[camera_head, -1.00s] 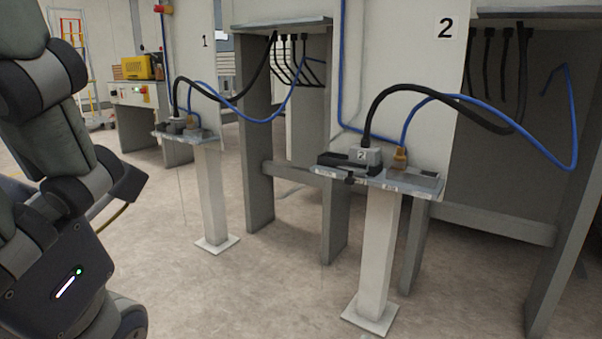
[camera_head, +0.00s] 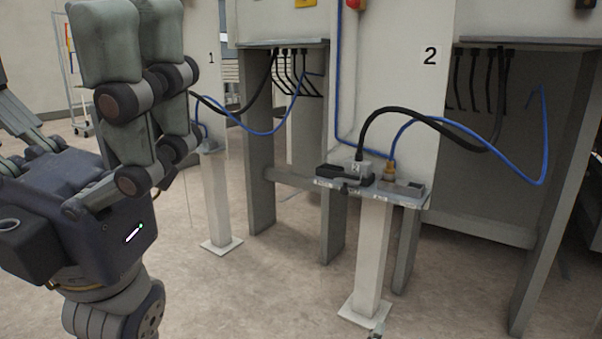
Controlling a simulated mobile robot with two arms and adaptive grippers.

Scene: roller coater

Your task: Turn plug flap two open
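Plug station two is a small shelf (camera_head: 408,200) on a white post, below the panel marked 2. On it sits a grey plug housing (camera_head: 357,170) with a label that seems to read 2, and a thick black cable rises from it. A low dark part (camera_head: 330,171) lies at its left; whether this is the flap, and how far it is turned, I cannot tell.
A yellow-brown connector (camera_head: 389,170) with a blue cable (camera_head: 480,132) stands beside the housing. The white post (camera_head: 372,255) stands on a floor plate. Open floor lies in front. A small grey tip at the bottom edge is unclear.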

